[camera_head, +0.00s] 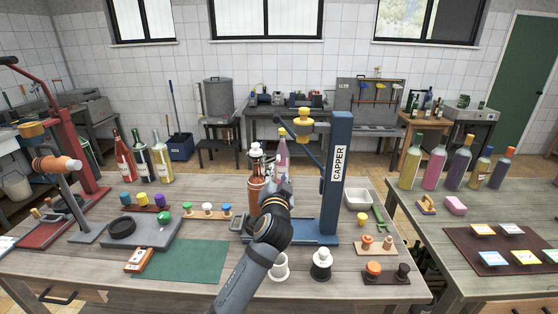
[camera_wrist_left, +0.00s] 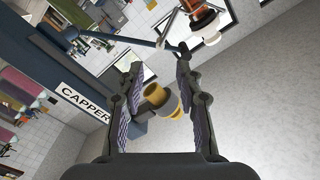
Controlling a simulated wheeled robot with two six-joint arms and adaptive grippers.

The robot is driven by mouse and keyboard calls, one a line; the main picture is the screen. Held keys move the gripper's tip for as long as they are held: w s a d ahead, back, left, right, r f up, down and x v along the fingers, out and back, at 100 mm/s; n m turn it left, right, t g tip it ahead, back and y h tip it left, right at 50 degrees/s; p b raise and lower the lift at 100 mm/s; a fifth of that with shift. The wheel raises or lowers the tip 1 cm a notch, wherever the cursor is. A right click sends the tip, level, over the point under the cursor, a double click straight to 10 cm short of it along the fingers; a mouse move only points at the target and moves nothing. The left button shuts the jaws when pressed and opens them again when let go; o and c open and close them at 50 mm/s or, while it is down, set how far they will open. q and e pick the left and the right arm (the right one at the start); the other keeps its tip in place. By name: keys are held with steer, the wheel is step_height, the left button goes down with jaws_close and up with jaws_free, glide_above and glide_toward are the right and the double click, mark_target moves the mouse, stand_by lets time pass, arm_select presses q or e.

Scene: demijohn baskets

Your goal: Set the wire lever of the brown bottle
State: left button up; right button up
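The brown bottle (camera_head: 255,183) stands upright on the table, left of the blue capper post, with a white top (camera_head: 256,150). A copper-coloured neck with a white top, probably this bottle's, shows at the upper edge of the left wrist view (camera_wrist_left: 203,18). My right gripper is not in view.
The blue capper (camera_head: 340,190) stands close on the right, with a yellow head (camera_head: 303,123) and a lever. A pink bottle (camera_head: 283,150) is behind my gripper. White (camera_head: 279,266) and black (camera_head: 321,264) pieces stand in front. A green mat (camera_head: 182,260) lies clear at left.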

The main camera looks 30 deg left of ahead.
mark_target(278, 161)
arm_select(q)
steer(key=p+x, duration=0.3)
steer(key=x, duration=0.7)
